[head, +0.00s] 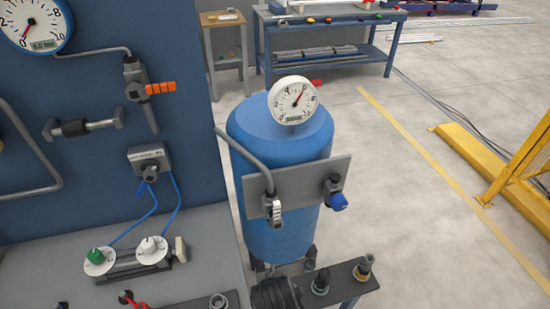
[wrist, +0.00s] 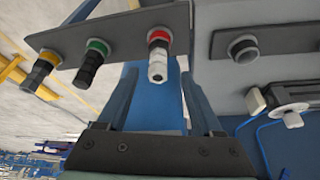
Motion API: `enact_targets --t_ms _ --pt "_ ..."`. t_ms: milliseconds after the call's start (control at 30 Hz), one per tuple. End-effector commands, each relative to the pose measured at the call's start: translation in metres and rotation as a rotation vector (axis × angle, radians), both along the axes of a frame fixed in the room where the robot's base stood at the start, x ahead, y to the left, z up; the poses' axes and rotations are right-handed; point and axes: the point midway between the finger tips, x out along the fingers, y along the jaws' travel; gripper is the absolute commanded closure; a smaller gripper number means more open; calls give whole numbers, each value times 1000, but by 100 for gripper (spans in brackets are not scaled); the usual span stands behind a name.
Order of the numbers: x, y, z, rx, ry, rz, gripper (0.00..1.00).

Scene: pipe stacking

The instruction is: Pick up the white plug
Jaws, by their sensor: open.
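The white plug (wrist: 157,70) has a pale tip and a red ring at its base. In the wrist view it stands out from a grey rail (wrist: 135,22), in line with the gap between my fingers. My gripper (wrist: 160,80) is open, with one finger on each side of that gap and nothing held. I cannot tell how deep the tip lies between the fingers. In the head view the plug is hidden; a dark ribbed part, probably mine, covers that stretch of the rail (head: 345,274).
A green-ringed plug (wrist: 93,62) and a yellow-ringed plug (wrist: 42,70) share the rail. A round socket (wrist: 243,48) and a white knob (wrist: 292,118) lie to the right. The blue tank (head: 265,130) with its gauge (head: 293,99) stands behind the rail.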

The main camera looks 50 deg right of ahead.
Motion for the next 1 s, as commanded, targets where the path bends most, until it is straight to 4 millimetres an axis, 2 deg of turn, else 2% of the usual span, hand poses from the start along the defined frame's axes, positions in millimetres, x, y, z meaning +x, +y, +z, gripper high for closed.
enact_targets --t_ms 167,500,800,867,1000 --pt "3 -4 -9 0 1 -1 32" --pt "12 -17 -46 1 0 -1 32" --pt "13 -18 -49 -1 -1 0 32" --pt "13 -18 -49 -1 -1 0 42" --pt "13 -18 -49 -1 -1 0 67"
